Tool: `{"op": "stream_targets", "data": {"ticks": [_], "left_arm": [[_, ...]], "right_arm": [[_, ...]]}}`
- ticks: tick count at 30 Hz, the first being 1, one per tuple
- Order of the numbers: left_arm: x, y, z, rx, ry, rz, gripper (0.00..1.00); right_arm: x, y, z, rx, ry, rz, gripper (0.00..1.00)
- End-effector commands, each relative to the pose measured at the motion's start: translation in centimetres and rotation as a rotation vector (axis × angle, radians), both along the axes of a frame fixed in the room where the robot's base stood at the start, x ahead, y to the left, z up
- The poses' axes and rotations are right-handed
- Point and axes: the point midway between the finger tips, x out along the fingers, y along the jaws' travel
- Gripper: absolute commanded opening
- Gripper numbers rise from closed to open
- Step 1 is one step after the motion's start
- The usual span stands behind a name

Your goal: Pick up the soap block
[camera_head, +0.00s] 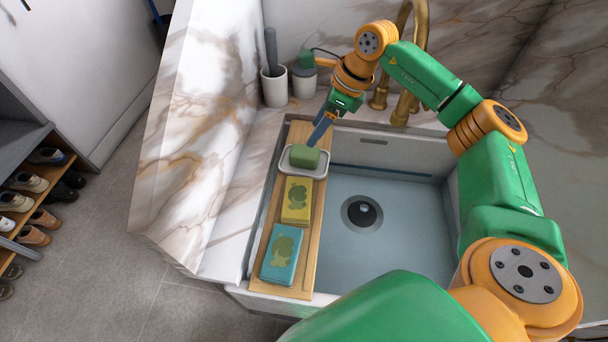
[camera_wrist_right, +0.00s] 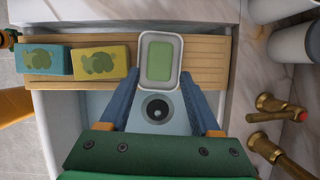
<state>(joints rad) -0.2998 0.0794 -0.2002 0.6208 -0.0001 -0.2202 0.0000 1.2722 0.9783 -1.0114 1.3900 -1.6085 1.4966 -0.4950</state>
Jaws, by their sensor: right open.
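The green soap block (camera_head: 304,156) lies in a small white soap dish (camera_head: 319,172) near the far end of a wooden board across the sink. In the right wrist view the soap block (camera_wrist_right: 159,60) lies flat in the dish (camera_wrist_right: 144,43), ahead of the fingers. My right gripper (camera_head: 319,132) is just above and beyond the dish in the head view. In the wrist view its two blue fingers (camera_wrist_right: 161,82) are spread wide, with nothing held between them. The fingertips appear near the dish's sides; contact cannot be told. My left gripper is not in view.
The wooden board (camera_head: 312,240) also carries a yellow sponge (camera_head: 297,200) and a blue sponge (camera_head: 282,254). The sink basin (camera_head: 400,215) is empty. White cups (camera_head: 274,88) and a brass tap (camera_head: 404,105) stand behind. A marble wall borders the left.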

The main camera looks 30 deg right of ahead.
Motion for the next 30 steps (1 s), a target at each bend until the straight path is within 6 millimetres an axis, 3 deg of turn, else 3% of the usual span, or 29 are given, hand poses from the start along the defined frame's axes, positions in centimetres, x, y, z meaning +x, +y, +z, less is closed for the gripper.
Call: {"op": "stream_targets", "data": {"ticks": [1, 3, 8, 16, 23, 24, 30], "left_arm": [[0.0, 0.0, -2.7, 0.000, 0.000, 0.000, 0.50], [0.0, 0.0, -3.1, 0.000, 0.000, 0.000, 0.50], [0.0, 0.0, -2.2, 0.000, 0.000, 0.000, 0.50], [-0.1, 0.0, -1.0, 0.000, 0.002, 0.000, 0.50], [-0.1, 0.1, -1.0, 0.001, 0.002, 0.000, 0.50], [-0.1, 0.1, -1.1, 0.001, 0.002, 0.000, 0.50], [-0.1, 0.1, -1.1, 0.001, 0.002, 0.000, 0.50]], "right_arm": [[0.0, 0.0, -2.7, 0.001, -0.001, 0.000, 0.64], [0.0, 0.0, -3.1, 0.001, -0.001, 0.000, 0.64], [0.4, 0.6, -4.2, 0.002, 0.004, 0.003, 0.64], [1.6, 2.3, -8.5, 0.003, 0.002, 0.002, 0.64], [1.8, 2.4, -9.2, 0.002, -0.001, 0.001, 0.64], [1.8, 2.4, -9.2, 0.002, -0.001, 0.001, 0.61], [1.8, 2.4, -9.1, 0.002, -0.001, 0.001, 0.07]]}}
